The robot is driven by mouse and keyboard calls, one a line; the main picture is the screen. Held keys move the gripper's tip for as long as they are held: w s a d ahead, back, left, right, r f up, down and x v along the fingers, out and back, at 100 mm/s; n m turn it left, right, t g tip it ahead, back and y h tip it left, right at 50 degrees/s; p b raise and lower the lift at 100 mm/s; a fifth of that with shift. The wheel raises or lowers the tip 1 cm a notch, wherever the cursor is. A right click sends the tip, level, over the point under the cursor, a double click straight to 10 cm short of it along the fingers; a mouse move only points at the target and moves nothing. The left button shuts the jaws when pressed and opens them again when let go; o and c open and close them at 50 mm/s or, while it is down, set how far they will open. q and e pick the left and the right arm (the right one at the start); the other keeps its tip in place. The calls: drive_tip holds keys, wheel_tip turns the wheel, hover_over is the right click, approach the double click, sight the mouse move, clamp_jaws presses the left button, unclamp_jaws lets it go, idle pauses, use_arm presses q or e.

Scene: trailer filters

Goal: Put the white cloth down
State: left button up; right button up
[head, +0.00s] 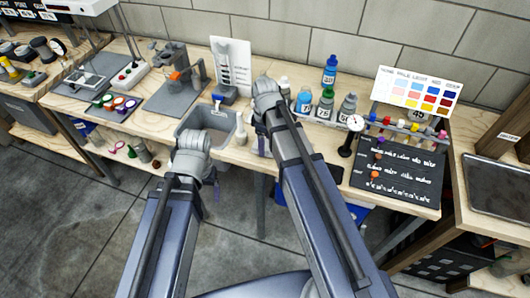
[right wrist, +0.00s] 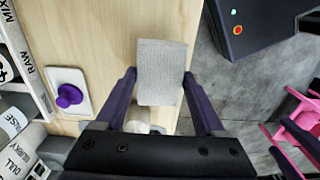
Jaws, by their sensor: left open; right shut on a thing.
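The white cloth (right wrist: 160,72) shows in the right wrist view as a pale, textured, folded piece. My right gripper (right wrist: 160,78) is shut on it, one purple finger at each side. Wooden bench top shows behind most of the cloth, near the bench edge; I cannot tell whether the cloth touches the wood. In the head view my right gripper (head: 262,146) is mostly hidden behind its own wrist, and the cloth is not visible there. My left gripper (head: 216,188) is open, low in front of the bench edge, largely hidden by its wrist.
A grey basin (head: 207,124) sits in the wooden bench (head: 148,122), left of my right wrist. Several bottles (head: 327,106) and a dark board (head: 398,166) stand to the right. A purple knob (right wrist: 69,95) on a white plate lies left of the cloth in the wrist view.

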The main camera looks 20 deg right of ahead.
drive_tip(key=shift+f+b, duration=1.75)
drive_tip(key=shift+f, duration=0.1)
drive_tip(key=shift+f, duration=0.1)
drive_tip(key=o, duration=1.2)
drive_tip(key=shift+c, duration=0.2)
wheel_tip(320, 180, up, 12)
drive_tip(key=p, duration=1.2)
wheel_tip(320, 180, down, 12)
drive_tip(key=b, duration=1.2)
